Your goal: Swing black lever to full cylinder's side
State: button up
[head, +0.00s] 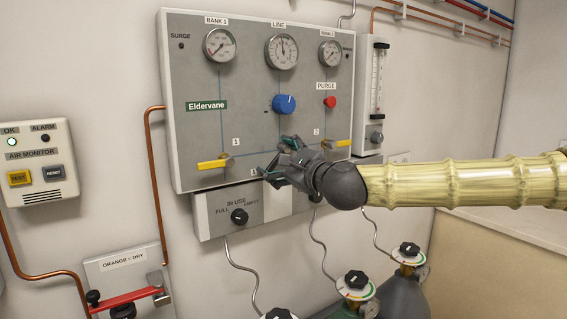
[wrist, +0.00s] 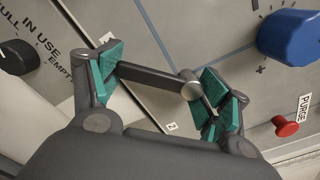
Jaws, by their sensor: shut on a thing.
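The black lever (wrist: 150,75) shows in the wrist view as a dark bar running from a silver pivot hub (wrist: 191,88). My gripper (wrist: 162,78) has its teal pads at either end of the bar, one at the free end and one by the hub, shut on it. In the head view my gripper (head: 277,160) is at the lower middle of the grey panel (head: 190,130), and hides most of the lever. The bank 1 gauge (head: 219,45) and bank 2 gauge (head: 330,52) are at the top; their readings are too small to tell.
A yellow handle (head: 212,164) sits left of my gripper, another (head: 337,144) to its right. A blue knob (head: 284,104) and red purge button (head: 330,102) are above. The in-use selector (head: 239,216) is below. Several gas cylinders (head: 409,290) stand under the panel.

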dwell(0.3)
jog(key=o, duration=1.4)
jog(key=v, duration=1.2)
